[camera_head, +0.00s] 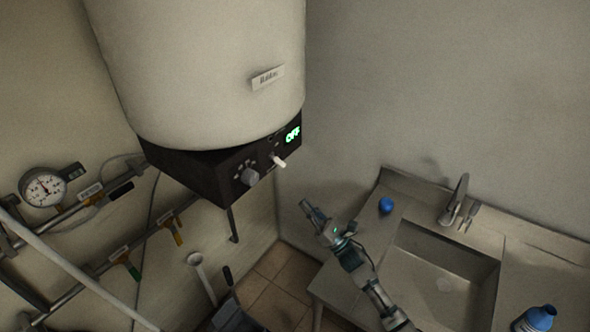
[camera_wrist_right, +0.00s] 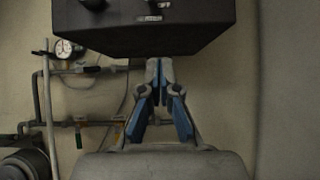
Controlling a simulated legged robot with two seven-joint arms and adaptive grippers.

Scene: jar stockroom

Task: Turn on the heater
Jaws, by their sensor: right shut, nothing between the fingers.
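The heater (camera_head: 205,75) is a large cream tank at the upper left of the head view. Its black control box (camera_head: 215,175) hangs below the tank. A green display (camera_head: 292,135) on it reads OFF. A white toggle switch (camera_head: 279,161) and a grey round knob (camera_head: 249,177) sit on its front face. My right gripper (camera_head: 307,206) is below and to the right of the box, apart from it, shut and empty. In the right wrist view the gripper (camera_wrist_right: 159,68) points up towards the control box (camera_wrist_right: 150,25). My left gripper is out of view.
A sink (camera_head: 440,275) with a faucet (camera_head: 457,198) and a blue cap (camera_head: 386,205) stands at the right. A blue bottle (camera_head: 536,319) is at the lower right. Pipes with a gauge (camera_head: 43,187) and coloured valve handles (camera_head: 131,268) line the left wall.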

